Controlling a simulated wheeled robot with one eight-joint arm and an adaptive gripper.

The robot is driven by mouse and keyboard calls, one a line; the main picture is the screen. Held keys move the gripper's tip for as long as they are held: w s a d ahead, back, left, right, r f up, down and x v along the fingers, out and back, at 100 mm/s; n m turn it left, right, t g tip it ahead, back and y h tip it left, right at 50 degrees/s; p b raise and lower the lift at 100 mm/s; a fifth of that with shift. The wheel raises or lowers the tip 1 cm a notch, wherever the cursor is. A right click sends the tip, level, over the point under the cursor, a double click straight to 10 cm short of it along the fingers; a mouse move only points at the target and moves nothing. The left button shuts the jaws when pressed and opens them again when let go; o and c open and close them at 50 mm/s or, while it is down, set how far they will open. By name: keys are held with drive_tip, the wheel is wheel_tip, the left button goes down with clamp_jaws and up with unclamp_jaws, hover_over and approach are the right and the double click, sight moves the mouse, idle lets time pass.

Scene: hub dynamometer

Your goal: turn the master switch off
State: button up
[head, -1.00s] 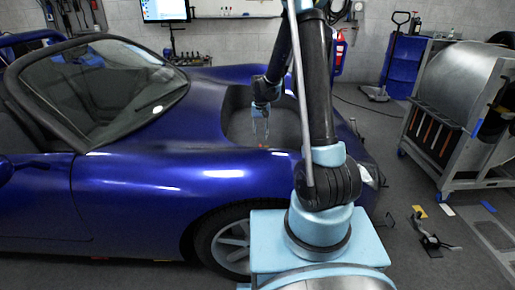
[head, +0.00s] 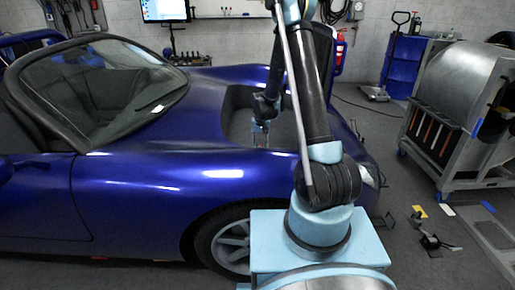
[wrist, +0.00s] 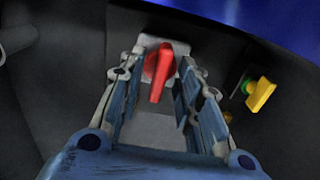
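The master switch (wrist: 158,70) has a red handle on a pale grey plate in the wrist view. The handle points toward the lower part of that view, tilted slightly. My gripper (wrist: 153,88) is open, with one finger on each side of the red handle. Gaps show between the handle and both fingers, and I cannot tell how deep the tips reach. In the head view my gripper (head: 260,138) is down in the open front bay of the blue car (head: 150,190). The switch is barely discernible there.
A yellow knob (wrist: 262,94) on a green base sits right of the switch in the wrist view. The bay's dark walls and blue bodywork surround my gripper. A metal rack (head: 455,120) stands at the right, apart from the car.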

clamp_jaws()
drive_tip(key=c, duration=0.7)
unclamp_jaws()
drive_tip(key=shift+a, duration=0.5)
drive_tip(key=shift+c, duration=0.2)
drive_tip(key=shift+d, duration=0.3)
clamp_jaws()
drive_tip(key=shift+d+n, duration=0.1)
drive_tip(key=shift+n, duration=0.2)
drive_tip(key=n, duration=1.2)
drive_tip(key=shift+d+n, duration=0.1)
drive_tip(key=shift+n, duration=0.2)
drive_tip(key=n, duration=0.4)
drive_tip(key=shift+n, duration=0.3)
